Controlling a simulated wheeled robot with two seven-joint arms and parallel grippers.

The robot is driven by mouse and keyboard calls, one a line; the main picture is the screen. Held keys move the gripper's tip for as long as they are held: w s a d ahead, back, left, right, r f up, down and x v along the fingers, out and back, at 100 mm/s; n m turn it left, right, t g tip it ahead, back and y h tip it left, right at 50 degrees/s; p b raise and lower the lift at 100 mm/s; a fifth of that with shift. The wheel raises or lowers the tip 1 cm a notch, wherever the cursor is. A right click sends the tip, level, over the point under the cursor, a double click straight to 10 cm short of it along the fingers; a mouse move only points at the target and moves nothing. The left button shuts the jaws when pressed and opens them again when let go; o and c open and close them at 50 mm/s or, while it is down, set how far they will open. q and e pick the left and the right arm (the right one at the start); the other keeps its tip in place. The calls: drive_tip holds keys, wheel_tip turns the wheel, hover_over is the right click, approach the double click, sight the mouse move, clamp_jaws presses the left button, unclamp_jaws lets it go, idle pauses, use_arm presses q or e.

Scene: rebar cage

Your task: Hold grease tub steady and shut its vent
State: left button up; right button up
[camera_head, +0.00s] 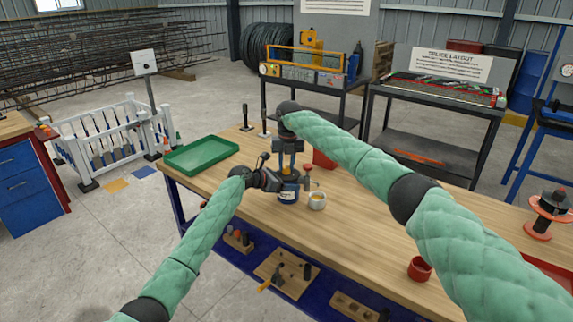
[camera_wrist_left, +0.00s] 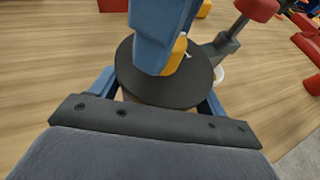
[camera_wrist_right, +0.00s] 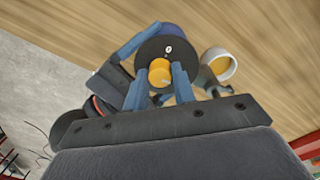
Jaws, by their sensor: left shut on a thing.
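The grease tub (camera_head: 288,194) is a blue pot standing on the wooden workbench. Its round dark lid (camera_wrist_left: 135,84) carries a yellow knob (camera_wrist_right: 160,72), apparently the vent. My left gripper (camera_head: 275,182) is shut around the tub's side; in the left wrist view its blue fingers flank the tub under the lid. My right gripper (camera_wrist_right: 160,85) points down from above, its fingers apart on either side of the yellow knob. In the left wrist view those fingers hide most of the knob. I cannot tell the vent's setting.
A white cup with yellow contents (camera_head: 317,201) stands just right of the tub. A red box (camera_head: 325,158) is behind it. A green tray (camera_head: 201,154) lies at the bench's left end. A small red pot (camera_head: 420,270) stands near the front edge. The bench (camera_head: 365,235) between them is clear.

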drive_tip(key=shift+n, duration=0.3)
drive_tip(key=shift+c, duration=0.5)
drive_tip(key=n, duration=0.3)
drive_tip(key=shift+n, duration=0.4)
drive_tip(key=n, duration=0.4)
drive_tip(key=shift+n, duration=0.3)
drive_tip(key=n, duration=0.4)
drive_tip(key=shift+h, duration=0.3)
drive_tip(key=n, duration=0.4)
drive_tip(key=shift+n, duration=0.3)
drive_tip(key=shift+w, duration=0.1)
drive_tip(key=o, duration=1)
